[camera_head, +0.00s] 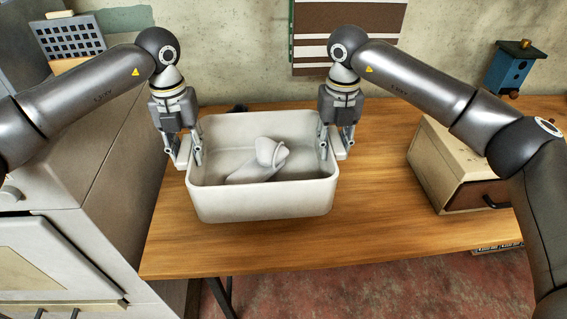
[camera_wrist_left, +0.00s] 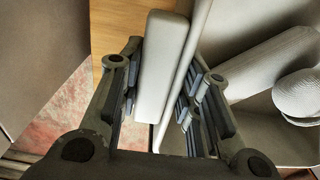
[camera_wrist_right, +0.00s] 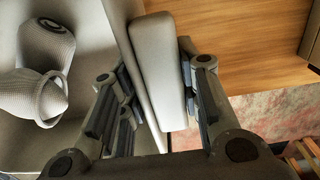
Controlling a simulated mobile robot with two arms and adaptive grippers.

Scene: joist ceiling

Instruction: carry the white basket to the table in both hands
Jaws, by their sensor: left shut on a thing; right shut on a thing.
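The white basket (camera_head: 262,203) is at the left part of the wooden table (camera_head: 390,235), upright; whether its bottom touches the table top I cannot tell. A pale grey-white object (camera_head: 258,163) lies inside it, also in the left wrist view (camera_wrist_left: 270,65) and right wrist view (camera_wrist_right: 38,85). My left gripper (camera_head: 186,155) is shut on the basket's left handle (camera_wrist_left: 163,65). My right gripper (camera_head: 335,148) is shut on the basket's right handle (camera_wrist_right: 162,70). The fingers straddle the handles on both sides in the wrist views.
A beige box with a dark-handled drawer (camera_head: 450,165) stands on the table at the right. A light cabinet or stove (camera_head: 70,250) stands close at the left. A blue birdhouse (camera_head: 510,68) is at the back right. The table between basket and box is clear.

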